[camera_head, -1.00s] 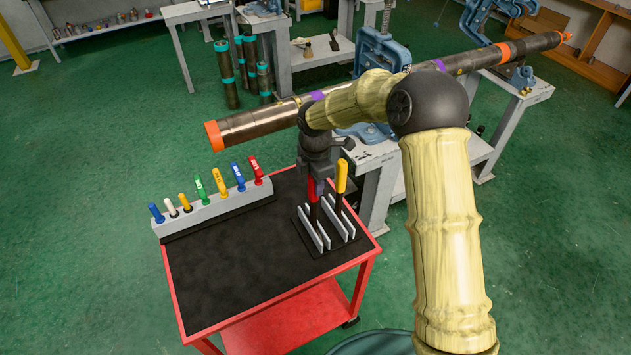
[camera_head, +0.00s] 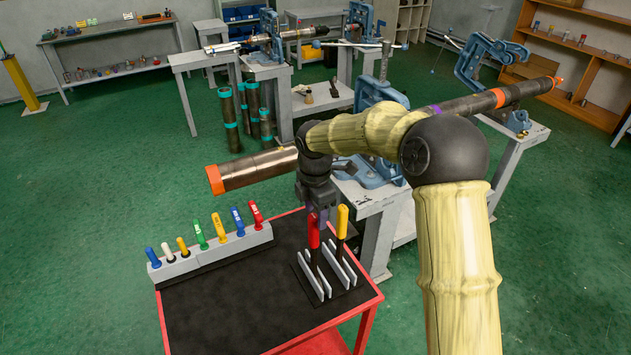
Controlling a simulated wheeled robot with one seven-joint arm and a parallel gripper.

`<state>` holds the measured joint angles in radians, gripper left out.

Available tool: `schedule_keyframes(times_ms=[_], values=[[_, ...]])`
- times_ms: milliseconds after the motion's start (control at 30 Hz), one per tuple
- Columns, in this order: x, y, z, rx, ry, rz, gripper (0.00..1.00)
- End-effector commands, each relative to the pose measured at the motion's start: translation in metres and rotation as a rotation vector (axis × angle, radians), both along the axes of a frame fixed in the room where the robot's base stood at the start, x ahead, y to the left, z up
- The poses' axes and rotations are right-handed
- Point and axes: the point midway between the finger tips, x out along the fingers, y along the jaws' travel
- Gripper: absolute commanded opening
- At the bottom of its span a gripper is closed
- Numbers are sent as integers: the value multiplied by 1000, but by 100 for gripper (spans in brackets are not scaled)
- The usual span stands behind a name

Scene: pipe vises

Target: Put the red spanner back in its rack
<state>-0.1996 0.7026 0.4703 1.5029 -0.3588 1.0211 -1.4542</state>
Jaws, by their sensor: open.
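The red spanner (camera_head: 314,232) stands upright in the rack (camera_head: 325,279) on the cart top, its red handle up and its lower part between the pale plates. A yellow-handled spanner (camera_head: 342,222) stands just to its right in the same rack. My gripper (camera_head: 318,214) points down at the top of the red handle, with its jaws open. The fingertips are small and dark here, and I cannot tell whether they still touch the handle or how far around it they are.
A grey holder (camera_head: 212,254) with several coloured screwdrivers lines the back left of the red cart (camera_head: 240,305). The cart's black top is clear in front. A long pipe (camera_head: 258,168) with orange ends runs behind my arm across vise stands.

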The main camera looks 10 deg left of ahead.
Motion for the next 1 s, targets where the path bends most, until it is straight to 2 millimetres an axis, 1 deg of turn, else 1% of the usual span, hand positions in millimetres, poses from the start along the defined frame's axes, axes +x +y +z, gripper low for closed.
schedule_keyframes(times_ms=[33,300,400,500,667,1000], values=[[1,0,10,2,-5,-1,52],[1,0,64,2,-4,-1,52],[0,0,83,2,-4,-2,52],[0,1,98,1,-3,-2,52],[0,0,109,0,0,0,52],[0,0,109,-1,1,0,52]])
